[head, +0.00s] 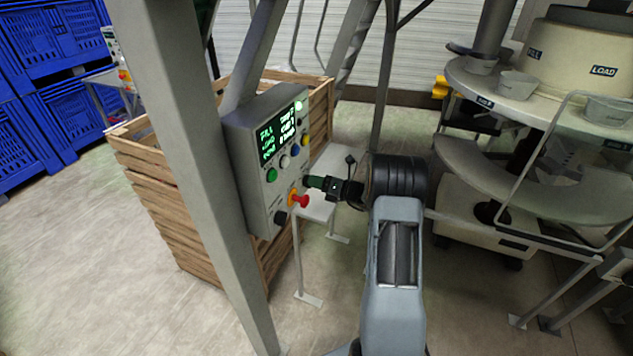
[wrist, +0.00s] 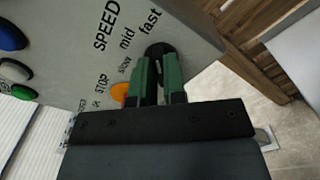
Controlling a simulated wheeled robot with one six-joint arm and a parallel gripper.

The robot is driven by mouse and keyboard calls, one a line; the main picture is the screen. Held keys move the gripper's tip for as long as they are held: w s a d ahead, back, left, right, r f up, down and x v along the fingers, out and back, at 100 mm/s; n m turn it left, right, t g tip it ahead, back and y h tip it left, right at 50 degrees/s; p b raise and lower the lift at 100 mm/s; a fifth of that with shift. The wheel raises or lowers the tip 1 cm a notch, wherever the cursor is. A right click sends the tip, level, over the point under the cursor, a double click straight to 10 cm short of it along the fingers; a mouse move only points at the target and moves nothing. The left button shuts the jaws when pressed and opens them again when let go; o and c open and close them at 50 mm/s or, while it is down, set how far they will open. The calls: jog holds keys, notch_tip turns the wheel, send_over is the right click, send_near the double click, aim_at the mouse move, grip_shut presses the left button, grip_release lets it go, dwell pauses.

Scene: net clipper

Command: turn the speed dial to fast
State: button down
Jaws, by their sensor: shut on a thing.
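The speed dial (wrist: 157,48) is a round black knob on the grey control panel (wrist: 70,40), beside printed words "SPEED", "slow", "mid" and "fast". My gripper (wrist: 159,66) has its two green fingers closed around the dial in the wrist view. The fingers cover much of the dial, and I cannot tell which word it points to. In the head view my gripper (head: 308,182) reaches from the right to the right side of the panel box (head: 245,165). The dial is not clearly visible there.
A red stop button (head: 300,200) sticks out just below my gripper, and a black knob (head: 280,217) sits lower. Coloured buttons and a lit screen (head: 281,133) are above. A grey post (head: 185,150) stands in front, a wooden crate (head: 165,200) behind, and a round machine (head: 540,115) right.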

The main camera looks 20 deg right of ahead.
jog(key=c, duration=1.2)
grip_release()
jog(key=shift+d, duration=0.1)
jog(key=b+v, duration=0.3)
jog(key=v, duration=1)
jog(key=shift+s+d, duration=0.2)
jog(key=shift+s, duration=0.1)
